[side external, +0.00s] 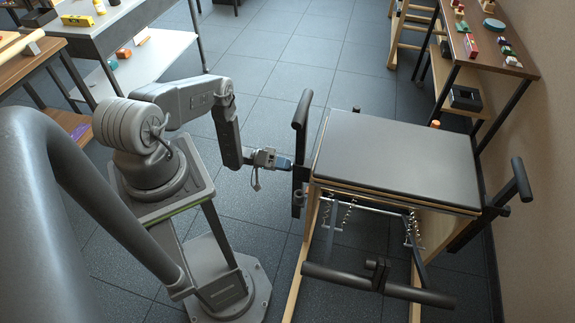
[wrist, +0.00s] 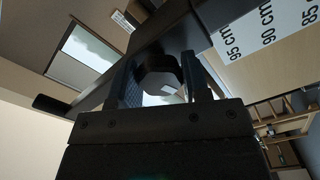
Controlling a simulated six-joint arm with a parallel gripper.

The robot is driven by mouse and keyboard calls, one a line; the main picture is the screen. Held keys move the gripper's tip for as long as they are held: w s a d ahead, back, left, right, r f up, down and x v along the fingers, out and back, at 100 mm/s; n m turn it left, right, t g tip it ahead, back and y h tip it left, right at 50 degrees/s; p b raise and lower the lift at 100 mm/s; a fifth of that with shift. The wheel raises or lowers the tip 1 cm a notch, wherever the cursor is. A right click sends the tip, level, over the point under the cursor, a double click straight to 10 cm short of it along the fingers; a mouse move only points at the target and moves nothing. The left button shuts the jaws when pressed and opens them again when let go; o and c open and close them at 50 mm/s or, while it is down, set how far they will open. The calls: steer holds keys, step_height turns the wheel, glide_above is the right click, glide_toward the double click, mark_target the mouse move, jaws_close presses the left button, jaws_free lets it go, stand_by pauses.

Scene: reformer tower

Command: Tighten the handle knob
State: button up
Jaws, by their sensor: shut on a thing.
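The handle knob (wrist: 160,74) is a dark, faceted knob on a black bar (wrist: 175,35) in the wrist view. My gripper (wrist: 160,85) has one finger on each side of it and is shut on it. In the side external view my gripper (side external: 284,163) reaches in level from the left to the black handle post (side external: 300,175) on the left side of the padded reformer (side external: 400,155). The knob itself is too small or hidden there to make out. A black handle grip (side external: 302,110) rises above that spot.
A second black handle (side external: 520,180) stands on the reformer's right. A grey bench (side external: 115,35) and wooden table (side external: 25,60) stand at the left, a shelf table (side external: 490,45) at back right. Floor between is clear.

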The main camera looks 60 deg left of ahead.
stand_by(0.3)
steer(key=m, duration=0.4)
steer(key=o, duration=1.6)
steer(key=v, duration=0.6)
